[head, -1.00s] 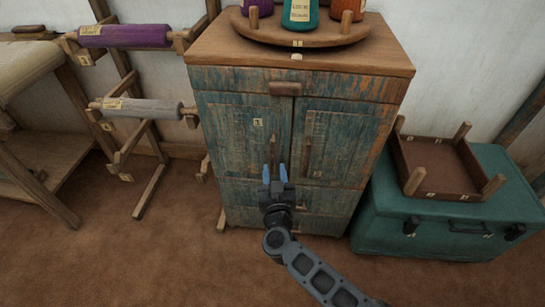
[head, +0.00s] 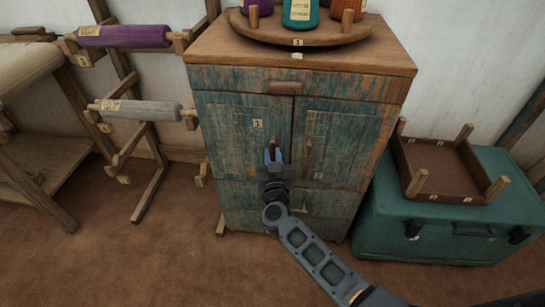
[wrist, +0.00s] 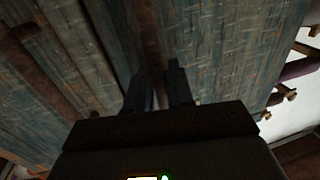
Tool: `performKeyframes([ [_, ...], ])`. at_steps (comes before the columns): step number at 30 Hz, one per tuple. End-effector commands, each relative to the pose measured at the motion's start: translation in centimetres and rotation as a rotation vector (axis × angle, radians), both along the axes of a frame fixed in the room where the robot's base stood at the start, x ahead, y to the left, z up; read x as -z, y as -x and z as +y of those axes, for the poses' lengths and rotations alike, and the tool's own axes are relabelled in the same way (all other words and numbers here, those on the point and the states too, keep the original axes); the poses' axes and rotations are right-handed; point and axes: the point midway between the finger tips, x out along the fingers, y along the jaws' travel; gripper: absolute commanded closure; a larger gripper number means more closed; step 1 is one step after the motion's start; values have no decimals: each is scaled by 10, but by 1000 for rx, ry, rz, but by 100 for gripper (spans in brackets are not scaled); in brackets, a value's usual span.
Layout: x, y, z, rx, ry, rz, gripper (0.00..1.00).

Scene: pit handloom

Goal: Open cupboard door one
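Cupboard door one (head: 235,130) is the left door of the worn blue-green wooden cupboard, with a small label on it. It is shut, flush with the right door. Its upright brown handle (head: 273,141) is near its right edge, partly hidden by my gripper. My gripper (head: 273,155) is at this handle, its blue fingertips apart on either side of its lower part. In the wrist view, my two dark fingers (wrist: 157,75) stand apart, with the brown handle (wrist: 147,30) running up between them. I see no clear sign of them clamping it.
The right door (head: 340,145) is shut, with its own handle (head: 308,155). A drawer (head: 240,80) is above the doors. A teal chest (head: 450,215) with a wooden tray (head: 435,168) stands right. Yarn rollers on a rack (head: 140,110) stand left. The floor in front is clear.

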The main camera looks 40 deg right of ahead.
Motion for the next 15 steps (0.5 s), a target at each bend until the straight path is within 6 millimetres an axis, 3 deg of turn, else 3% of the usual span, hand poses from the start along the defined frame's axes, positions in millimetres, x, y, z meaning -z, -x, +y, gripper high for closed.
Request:
performKeyframes([
  [6, 0, 0, 0, 0, 0, 0, 100],
  [15, 0, 0, 0, 0, 0, 0, 100],
])
